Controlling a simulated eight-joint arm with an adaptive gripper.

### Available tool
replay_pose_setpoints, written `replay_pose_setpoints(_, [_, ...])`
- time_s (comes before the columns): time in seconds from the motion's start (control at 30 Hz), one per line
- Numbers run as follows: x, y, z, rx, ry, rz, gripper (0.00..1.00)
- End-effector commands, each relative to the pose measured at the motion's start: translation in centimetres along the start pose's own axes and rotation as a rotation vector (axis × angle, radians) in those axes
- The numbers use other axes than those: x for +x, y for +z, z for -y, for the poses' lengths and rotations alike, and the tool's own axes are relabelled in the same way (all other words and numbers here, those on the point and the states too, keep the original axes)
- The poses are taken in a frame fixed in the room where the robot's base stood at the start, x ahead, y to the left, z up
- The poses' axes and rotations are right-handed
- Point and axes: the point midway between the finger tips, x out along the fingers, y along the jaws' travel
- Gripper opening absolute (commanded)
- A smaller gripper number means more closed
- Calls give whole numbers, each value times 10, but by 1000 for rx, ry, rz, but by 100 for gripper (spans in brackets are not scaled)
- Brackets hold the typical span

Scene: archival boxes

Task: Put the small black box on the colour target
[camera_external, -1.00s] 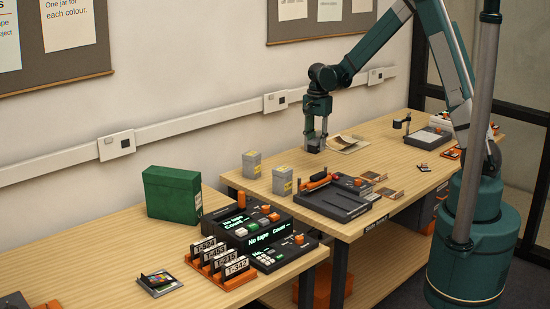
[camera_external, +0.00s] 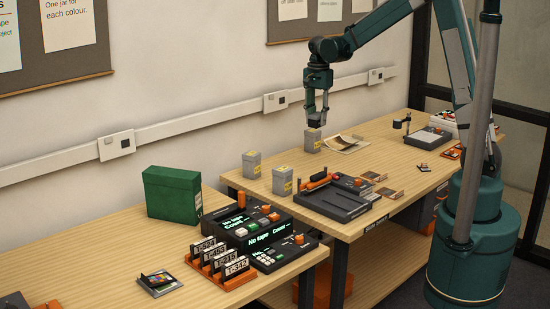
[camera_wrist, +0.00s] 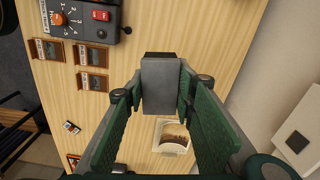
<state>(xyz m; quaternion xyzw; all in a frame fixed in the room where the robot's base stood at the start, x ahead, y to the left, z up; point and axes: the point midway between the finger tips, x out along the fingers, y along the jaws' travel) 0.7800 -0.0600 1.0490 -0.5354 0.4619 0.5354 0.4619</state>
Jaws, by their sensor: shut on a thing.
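Two grey canisters (camera_external: 252,165) (camera_external: 283,180) and a dark device (camera_external: 334,200) stand on the far bench. The near bench holds a green box (camera_external: 172,192), lit consoles (camera_external: 270,250) and an orange rack of labelled cards (camera_external: 222,275). A photo (camera_external: 346,144) lies right of the gripper.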

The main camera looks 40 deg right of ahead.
Motion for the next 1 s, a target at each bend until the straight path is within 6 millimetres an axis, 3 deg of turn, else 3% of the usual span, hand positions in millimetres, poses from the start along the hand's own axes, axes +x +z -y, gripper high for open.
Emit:
replay_pose_setpoints(0.13, [-24,0,0,0,0,0,15])
replay_pose_setpoints(0.47, [-24,53,28,-97,0,0,15])
replay_pose_setpoints(1.0, [-27,193,79,-335,0,0,15])
